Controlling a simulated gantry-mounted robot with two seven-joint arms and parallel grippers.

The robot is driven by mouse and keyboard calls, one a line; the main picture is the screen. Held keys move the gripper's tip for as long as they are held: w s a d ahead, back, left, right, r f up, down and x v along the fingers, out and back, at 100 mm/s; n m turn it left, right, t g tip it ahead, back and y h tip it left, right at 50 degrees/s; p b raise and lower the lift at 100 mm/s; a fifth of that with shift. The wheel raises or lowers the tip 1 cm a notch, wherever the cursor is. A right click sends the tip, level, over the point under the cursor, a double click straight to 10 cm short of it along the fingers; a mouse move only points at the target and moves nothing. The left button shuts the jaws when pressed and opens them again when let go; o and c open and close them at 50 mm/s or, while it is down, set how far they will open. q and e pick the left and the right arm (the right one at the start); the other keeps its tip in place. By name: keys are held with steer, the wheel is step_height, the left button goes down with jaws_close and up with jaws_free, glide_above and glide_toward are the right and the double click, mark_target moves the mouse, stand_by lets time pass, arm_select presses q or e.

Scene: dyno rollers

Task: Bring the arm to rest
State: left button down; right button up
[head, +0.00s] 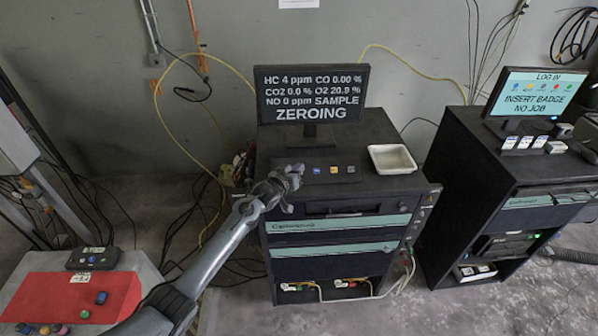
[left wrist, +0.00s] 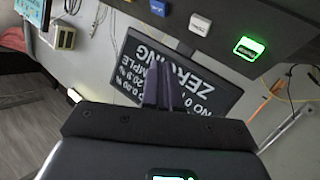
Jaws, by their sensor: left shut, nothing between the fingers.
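My left arm reaches in from the lower left of the head view. Its gripper (head: 292,174) is over the front left of the black analyser cabinet's top, beside a small button panel (head: 340,174). In the left wrist view the two fingers (left wrist: 158,84) are together, with nothing between them. They stand in front of the monitor (left wrist: 205,75), which appears upside down there. In the head view the monitor (head: 312,95) reads "ZEROING". Whether the gripper touches the panel cannot be told. My right gripper is in neither view.
A white tray (head: 392,158) sits on the analyser cabinet (head: 345,208). A second cabinet (head: 470,165) at right carries a log-in screen (head: 535,92). A red control box (head: 75,297) and a black pendant (head: 92,259) are at lower left. Yellow hoses and cables run behind.

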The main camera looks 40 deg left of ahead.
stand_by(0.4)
arm_select(q)
steer(key=s+d+f+m+g+h+p, duration=0.1)
steer(key=s+d+f+m+g, duration=0.15)
steer(key=s+d+f, duration=0.45)
steer(key=s+d+f+m+g+p, duration=0.1)
steer(key=s+d+f+g+p, duration=0.15)
steer(key=s+d, duration=0.75)
steer(key=s+d+r+m+g, duration=0.1)
steer(key=s+d+g, duration=0.1)
steer(key=s, duration=0.7)
steer(key=s+d+r+m+g+h, duration=0.1)
steer(key=s+d+r+g, duration=0.1)
steer(key=s, duration=0.8)
steer(key=s+d+r+m+g+p, duration=0.1)
steer(key=s+d+g, duration=0.1)
steer(key=s, duration=0.8)
steer(key=shift+d+r+g, duration=0.15)
steer(key=shift+d+g, duration=0.15)
steer(key=shift+d, duration=0.45)
stand_by(2.2)
